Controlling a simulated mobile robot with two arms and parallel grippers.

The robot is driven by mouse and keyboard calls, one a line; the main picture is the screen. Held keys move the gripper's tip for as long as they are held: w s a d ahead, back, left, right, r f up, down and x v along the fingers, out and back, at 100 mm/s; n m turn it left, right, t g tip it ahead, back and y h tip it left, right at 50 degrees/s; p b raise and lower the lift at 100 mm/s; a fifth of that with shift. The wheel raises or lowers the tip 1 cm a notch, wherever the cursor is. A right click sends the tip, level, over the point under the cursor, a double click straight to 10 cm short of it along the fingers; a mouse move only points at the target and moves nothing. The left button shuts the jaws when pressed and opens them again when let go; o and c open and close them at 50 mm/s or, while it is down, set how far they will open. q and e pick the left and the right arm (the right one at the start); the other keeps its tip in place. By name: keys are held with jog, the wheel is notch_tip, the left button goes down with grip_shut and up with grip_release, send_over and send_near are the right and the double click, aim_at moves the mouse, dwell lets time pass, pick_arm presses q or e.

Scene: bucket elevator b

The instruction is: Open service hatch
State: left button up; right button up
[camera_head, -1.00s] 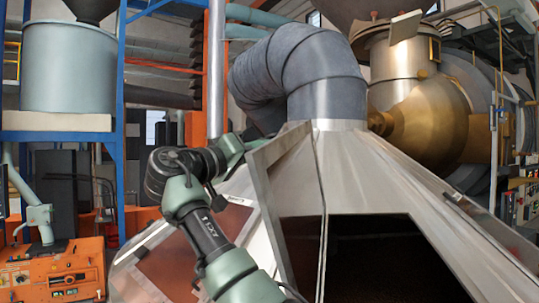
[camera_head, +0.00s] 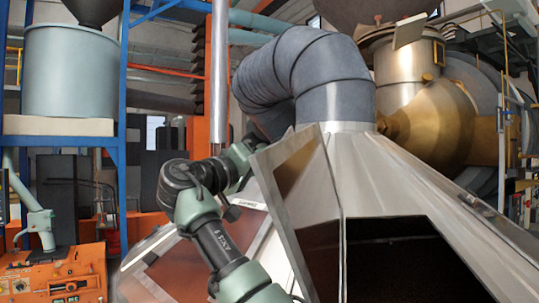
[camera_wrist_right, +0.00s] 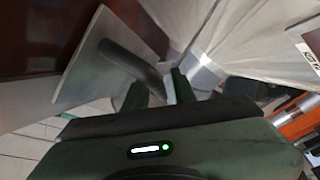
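The service hatch (camera_head: 284,190) is a metal-framed panel with a brown inner face, on the sloped metal hood (camera_head: 375,165). It stands swung out to the left of a dark opening (camera_head: 385,265). My arm reaches up and bends behind the panel in the head view, where its gripper is hidden. In the right wrist view the panel (camera_wrist_right: 80,85) carries a dark round bar handle (camera_wrist_right: 128,62). My right gripper (camera_wrist_right: 162,84) has its fingers apart at the handle's near end, with a light sliver showing beside the bar. Firm contact is not visible. My left gripper is out of view.
A second brown-faced panel (camera_head: 165,265) lies on the hood's left side. A thick grey duct (camera_head: 325,75) rises from the hood's top. An orange control cabinet (camera_head: 55,275) stands at lower left, and a brass-coloured vessel (camera_head: 435,125) at the back right.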

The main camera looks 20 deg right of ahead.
jog(key=shift+w+r, duration=0.15)
jog(key=shift+r, duration=0.1)
jog(key=b+v, duration=0.3)
jog(key=v, duration=0.4)
jog(key=shift+s+a, duration=0.25)
jog(key=shift+a, duration=0.05)
jog(key=shift+a, duration=0.1)
jog(key=s+a+f+p, duration=0.2)
jog(key=a+f+p, duration=0.2)
jog(key=a, duration=0.3)
jog(key=shift+s+f, duration=0.2)
jog(key=shift+f, duration=0.55)
